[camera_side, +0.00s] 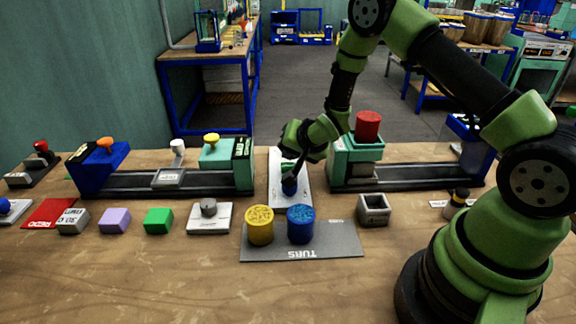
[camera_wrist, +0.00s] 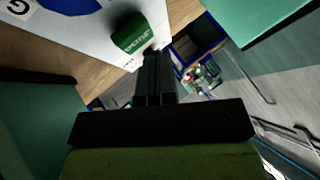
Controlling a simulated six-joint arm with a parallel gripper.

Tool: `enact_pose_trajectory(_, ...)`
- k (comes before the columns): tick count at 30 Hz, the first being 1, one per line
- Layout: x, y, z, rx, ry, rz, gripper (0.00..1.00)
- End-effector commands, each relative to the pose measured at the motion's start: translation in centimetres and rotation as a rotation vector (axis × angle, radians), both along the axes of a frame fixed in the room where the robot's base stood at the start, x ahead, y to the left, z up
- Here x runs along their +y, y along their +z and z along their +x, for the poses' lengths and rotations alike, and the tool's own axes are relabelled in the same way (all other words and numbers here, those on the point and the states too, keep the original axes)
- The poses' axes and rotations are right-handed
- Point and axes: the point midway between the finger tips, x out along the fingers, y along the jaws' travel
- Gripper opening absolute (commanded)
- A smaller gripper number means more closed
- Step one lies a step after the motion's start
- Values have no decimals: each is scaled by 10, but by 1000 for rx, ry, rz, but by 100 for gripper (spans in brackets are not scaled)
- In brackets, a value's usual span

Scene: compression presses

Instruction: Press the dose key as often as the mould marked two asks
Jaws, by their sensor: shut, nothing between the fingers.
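My gripper (camera_side: 289,183) points down over a white panel (camera_side: 277,170) in the middle of the table. In the wrist view my gripper (camera_wrist: 153,58) is shut and empty. Its fingertips are at the edge of a green key (camera_wrist: 131,34) with small lettering; I cannot tell whether they touch it. The lettering is too small to read. A blue round shape (camera_wrist: 72,5) and a letter also show on the panel there. A grey open-topped mould (camera_side: 374,209) stands right of the tubs. I cannot make out a mark for two on it.
A yellow tub (camera_side: 260,226) and a blue tub (camera_side: 301,224) stand on a grey mat (camera_side: 335,246) in front. Green presses stand left (camera_side: 217,154) and right (camera_side: 350,150), the right one topped by a red cylinder (camera_side: 367,125). A green block (camera_side: 158,221) and purple block (camera_side: 114,221) lie left.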

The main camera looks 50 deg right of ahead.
Motion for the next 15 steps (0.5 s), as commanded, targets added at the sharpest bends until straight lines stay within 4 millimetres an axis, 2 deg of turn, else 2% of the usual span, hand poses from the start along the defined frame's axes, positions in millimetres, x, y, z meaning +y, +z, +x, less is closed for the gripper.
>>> enact_pose_trajectory(7,0,-8,0,1,-1,0,0)
enact_pose_trajectory(15,0,-8,0,0,-1,1,0)
